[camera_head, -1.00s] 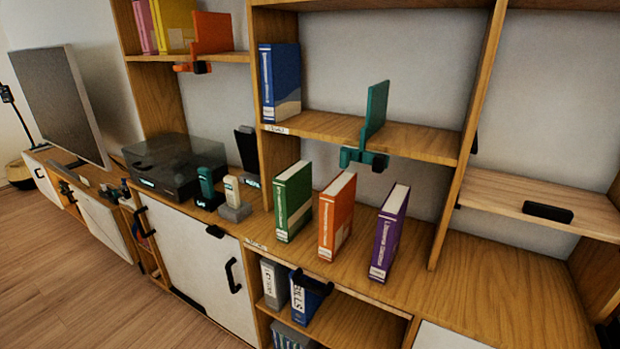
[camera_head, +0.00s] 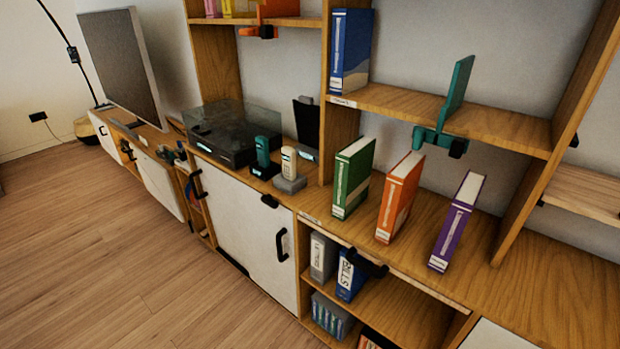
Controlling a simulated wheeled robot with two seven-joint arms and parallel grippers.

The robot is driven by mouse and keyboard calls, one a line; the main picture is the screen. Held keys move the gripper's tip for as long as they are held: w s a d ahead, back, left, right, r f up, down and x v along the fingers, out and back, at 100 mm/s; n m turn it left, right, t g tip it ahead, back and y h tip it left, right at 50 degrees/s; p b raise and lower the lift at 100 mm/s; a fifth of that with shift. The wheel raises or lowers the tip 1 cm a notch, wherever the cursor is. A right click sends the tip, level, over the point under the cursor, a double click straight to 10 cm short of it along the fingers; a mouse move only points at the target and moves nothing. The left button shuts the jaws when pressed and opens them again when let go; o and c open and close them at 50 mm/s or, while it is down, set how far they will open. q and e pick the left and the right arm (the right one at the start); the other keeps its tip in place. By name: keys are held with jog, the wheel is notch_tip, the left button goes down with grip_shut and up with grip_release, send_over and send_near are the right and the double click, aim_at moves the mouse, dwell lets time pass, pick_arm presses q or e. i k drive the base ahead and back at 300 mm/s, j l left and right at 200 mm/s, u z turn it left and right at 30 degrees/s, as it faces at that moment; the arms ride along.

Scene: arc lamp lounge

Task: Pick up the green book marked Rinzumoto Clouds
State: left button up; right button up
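The green book (camera_head: 353,178) stands upright on the wooden counter, its spine facing out with white lettering too small to read. It is the leftmost of three spaced books. The orange book (camera_head: 399,197) stands to its right, and the purple book (camera_head: 457,222) stands further right, leaning a little. Neither of my grippers shows in the head view.
A blue book (camera_head: 351,52) stands on the shelf above, with a teal bookend (camera_head: 455,105) clamped to that shelf's edge. Left of the green book are handsets on stands (camera_head: 289,172) and a turntable (camera_head: 230,132). Binders (camera_head: 350,276) sit below. Wooden floor (camera_head: 130,250) is clear.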

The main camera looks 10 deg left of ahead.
aim_at(354, 163)
jog(key=i+j+z, duration=0.3)
jog(key=j+z, duration=0.35)
jog(key=i+j+z, duration=0.15)
jog(key=j+z, duration=0.15)
jog(key=j, duration=0.1)
